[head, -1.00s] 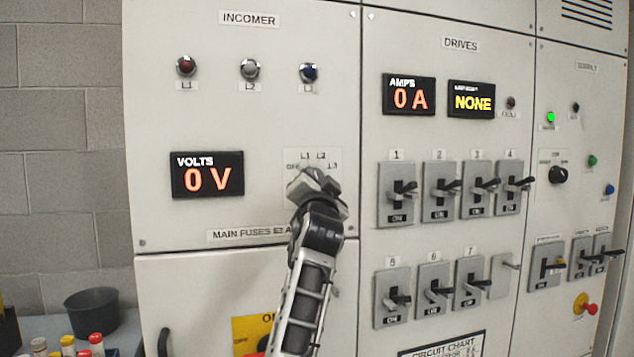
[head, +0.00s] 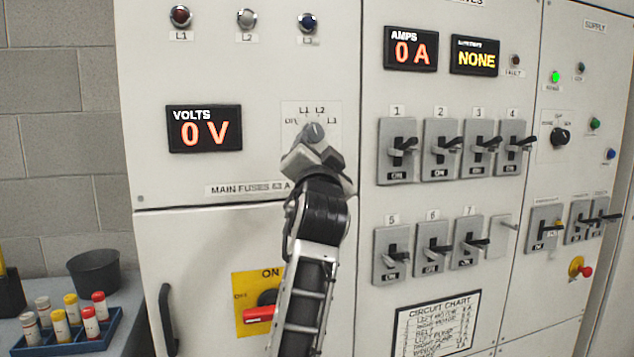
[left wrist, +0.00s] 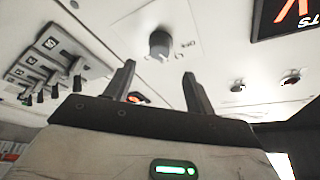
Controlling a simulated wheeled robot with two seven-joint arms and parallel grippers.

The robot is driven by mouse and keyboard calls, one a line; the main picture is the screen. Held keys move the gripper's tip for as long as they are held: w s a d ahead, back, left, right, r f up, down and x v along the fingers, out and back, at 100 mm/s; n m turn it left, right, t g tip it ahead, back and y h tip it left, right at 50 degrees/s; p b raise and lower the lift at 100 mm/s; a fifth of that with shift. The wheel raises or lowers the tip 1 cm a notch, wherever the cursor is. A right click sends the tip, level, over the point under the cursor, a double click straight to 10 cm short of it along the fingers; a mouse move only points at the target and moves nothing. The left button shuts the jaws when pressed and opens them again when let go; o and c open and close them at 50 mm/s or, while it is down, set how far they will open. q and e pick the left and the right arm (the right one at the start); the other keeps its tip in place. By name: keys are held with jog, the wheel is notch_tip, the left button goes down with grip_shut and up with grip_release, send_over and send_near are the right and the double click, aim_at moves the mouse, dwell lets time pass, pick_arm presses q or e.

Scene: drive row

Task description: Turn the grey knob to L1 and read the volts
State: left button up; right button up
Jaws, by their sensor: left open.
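The grey knob (head: 314,132) sits on its selector plate, marked OFF, L1, L2 and L3, on the incomer panel. My left gripper (head: 318,150) is just in front of and below it in the head view and partly covers it. In the left wrist view the knob (left wrist: 161,44) stands beyond the two parted fingers of my left gripper (left wrist: 158,85), apart from them. The gripper is open and empty. I cannot tell exactly which mark the knob points to. The volts display (head: 205,129) reads 0 V. My right gripper is not in view.
Right of the knob are rows of drive switches (head: 398,152) with protruding levers. Below is a red-handled main switch (head: 262,314) on a yellow plate. A black door handle (head: 167,318) sticks out at lower left. A bench with a blue fuse tray (head: 100,340) and dark pot (head: 95,272) stands left.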

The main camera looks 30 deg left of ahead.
pick_arm(q)
jog(key=b+v, duration=0.1)
jog(key=v, duration=0.6)
jog(key=shift+s, duration=0.2)
jog(key=d+f+m+g+h, duration=0.1)
jog(key=d+f+h, duration=0.2)
jog(key=f, duration=0.7)
jog(key=d+f+m+h, duration=0.2)
jog(key=d+f+h, duration=0.15)
jog(key=f, duration=0.75)
jog(key=d+f+m+g+h, duration=0.15)
jog(key=f+h, duration=0.25)
jog(key=f, duration=0.6)
jog(key=s+d+f+n+g+h, duration=0.1)
jog(key=s+d+f, duration=0.3)
jog(key=s+f, duration=0.6)
jog(key=s+d+f+n+g+h, duration=0.2)
jog(key=s+d+f+g+h, duration=0.1)
jog(key=s+f, duration=0.8)
notch_tip(320, 180, down, 2)
jog(key=shift+s+d+f+g+h, duration=0.1)
jog(key=shift+s+d+g+h, duration=0.3)
jog(key=shift+d, duration=0.25)
jog(key=shift+w+n, duration=0.15)
jog(key=shift+n, duration=0.1)
